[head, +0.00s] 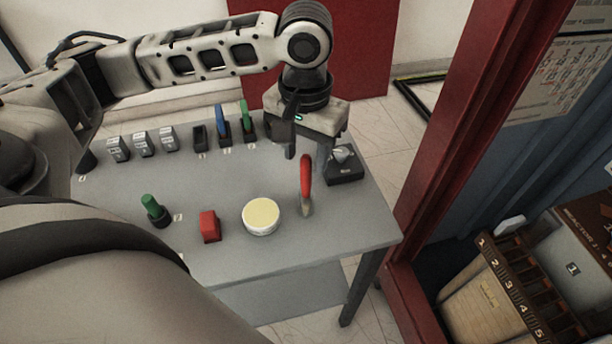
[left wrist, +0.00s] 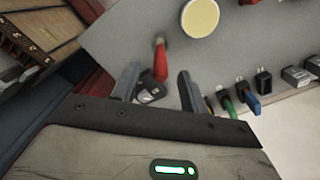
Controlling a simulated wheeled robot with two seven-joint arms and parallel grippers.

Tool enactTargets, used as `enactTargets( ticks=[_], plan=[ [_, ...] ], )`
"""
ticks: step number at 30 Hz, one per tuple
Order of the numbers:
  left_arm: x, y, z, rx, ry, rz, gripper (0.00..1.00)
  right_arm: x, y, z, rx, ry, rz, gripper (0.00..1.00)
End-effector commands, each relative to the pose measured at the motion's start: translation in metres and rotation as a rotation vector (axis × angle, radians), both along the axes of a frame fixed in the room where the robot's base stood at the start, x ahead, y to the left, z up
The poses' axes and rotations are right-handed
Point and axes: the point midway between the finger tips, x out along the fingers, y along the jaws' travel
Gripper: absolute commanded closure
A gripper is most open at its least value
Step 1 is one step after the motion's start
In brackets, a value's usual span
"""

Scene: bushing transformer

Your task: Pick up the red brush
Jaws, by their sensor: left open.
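The red brush (head: 306,176) stands upright near the right end of the grey table, its red handle on top and a paler lower end on the tabletop. It also shows in the left wrist view (left wrist: 160,62), in front of and between the fingers. My left gripper (head: 305,155) is open and empty, pointing down just behind the brush. In the left wrist view its two fingers (left wrist: 157,85) are spread apart, and the brush is not touched as far as I can see. My right gripper is not in view.
A round cream-topped tin (head: 261,216) and a red block (head: 209,226) stand left of the brush. A black holder (head: 345,165) is close behind it on the right. Blue (head: 222,122) and green (head: 245,117) handled tools stand at the back. A red post (head: 450,130) rises beyond the table's right edge.

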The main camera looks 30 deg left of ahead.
Motion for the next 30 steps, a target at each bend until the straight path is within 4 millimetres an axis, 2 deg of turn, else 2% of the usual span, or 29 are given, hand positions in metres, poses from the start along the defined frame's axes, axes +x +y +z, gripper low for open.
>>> enactTargets(
  ticks=[3, 7, 16, 17, 21, 30],
  plan=[
    [0.002, 0.002, -0.02, 0.002, 0.005, 0.003, 0.56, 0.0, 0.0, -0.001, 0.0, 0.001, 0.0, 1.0],
    [0.002, 0.002, -0.037, 0.002, 0.002, 0.001, 0.56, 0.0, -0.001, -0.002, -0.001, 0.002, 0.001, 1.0],
    [0.002, 0.002, -0.043, 0.001, 0.001, 0.0, 0.56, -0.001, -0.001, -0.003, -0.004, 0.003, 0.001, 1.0],
    [0.002, 0.002, -0.043, 0.001, 0.001, 0.0, 0.59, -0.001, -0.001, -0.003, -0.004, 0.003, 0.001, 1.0],
    [0.003, 0.001, -0.042, 0.001, 0.001, 0.0, 0.98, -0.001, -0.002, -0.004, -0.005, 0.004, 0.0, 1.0],
    [0.003, 0.001, -0.041, 0.001, 0.0, 0.0, 1.0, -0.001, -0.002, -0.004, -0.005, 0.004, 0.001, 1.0]
  ],
)
